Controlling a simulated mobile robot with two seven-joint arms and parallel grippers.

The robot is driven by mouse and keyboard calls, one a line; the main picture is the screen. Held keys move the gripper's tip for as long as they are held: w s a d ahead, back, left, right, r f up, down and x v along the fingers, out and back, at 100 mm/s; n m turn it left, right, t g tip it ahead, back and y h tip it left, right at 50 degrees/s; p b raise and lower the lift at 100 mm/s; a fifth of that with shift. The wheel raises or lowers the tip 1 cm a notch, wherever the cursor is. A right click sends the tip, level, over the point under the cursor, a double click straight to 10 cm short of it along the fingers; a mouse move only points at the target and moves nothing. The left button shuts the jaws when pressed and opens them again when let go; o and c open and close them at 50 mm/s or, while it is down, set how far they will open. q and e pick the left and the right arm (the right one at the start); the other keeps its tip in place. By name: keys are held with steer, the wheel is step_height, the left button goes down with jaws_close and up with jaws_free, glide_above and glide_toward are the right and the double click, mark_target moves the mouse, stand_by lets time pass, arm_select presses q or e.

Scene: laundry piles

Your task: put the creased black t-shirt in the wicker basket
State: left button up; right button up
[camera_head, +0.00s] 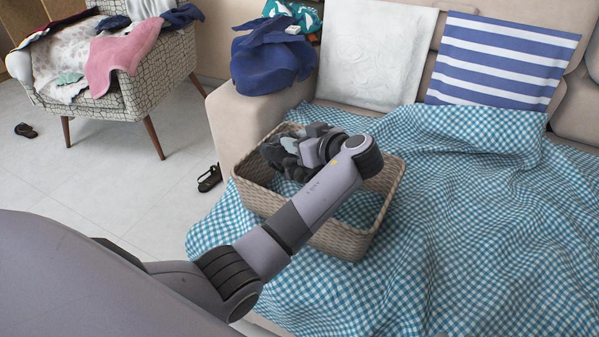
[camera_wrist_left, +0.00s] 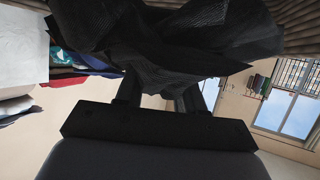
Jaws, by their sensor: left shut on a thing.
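The wicker basket (camera_head: 372,222) stands on the checked blanket in the middle of the head view. My left gripper (camera_head: 292,152) is over the far left part of the basket, shut on the black t-shirt (camera_head: 276,158). The t-shirt is bunched and creased around the fingers. It appears at or above the basket's far left rim; whether it touches the basket inside is hidden. In the left wrist view the black t-shirt (camera_wrist_left: 165,40) fills the top middle, between and beyond the fingers of my left gripper (camera_wrist_left: 160,95). My right gripper is not in view.
The teal checked blanket (camera_head: 480,220) covers the sofa seat around the basket. A blue garment (camera_head: 268,65) lies on the sofa arm. A white cushion (camera_head: 372,50) and a striped cushion (camera_head: 500,62) lean behind. A clothes-covered armchair (camera_head: 150,85) and a sandal (camera_head: 209,178) are at left.

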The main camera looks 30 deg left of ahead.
arm_select(q)
step_height(320, 180, down, 7)
steer(key=shift+f+b, duration=0.1)
steer(key=shift+b, duration=0.85)
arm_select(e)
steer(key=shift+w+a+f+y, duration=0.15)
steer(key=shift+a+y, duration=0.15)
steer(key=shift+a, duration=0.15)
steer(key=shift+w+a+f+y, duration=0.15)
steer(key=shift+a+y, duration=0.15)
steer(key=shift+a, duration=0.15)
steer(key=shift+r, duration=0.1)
arm_select(q)
steer(key=shift+f+b, duration=0.55)
steer(key=shift+b, duration=0.05)
steer(key=o, duration=1.1)
steer(key=shift+o, duration=0.2)
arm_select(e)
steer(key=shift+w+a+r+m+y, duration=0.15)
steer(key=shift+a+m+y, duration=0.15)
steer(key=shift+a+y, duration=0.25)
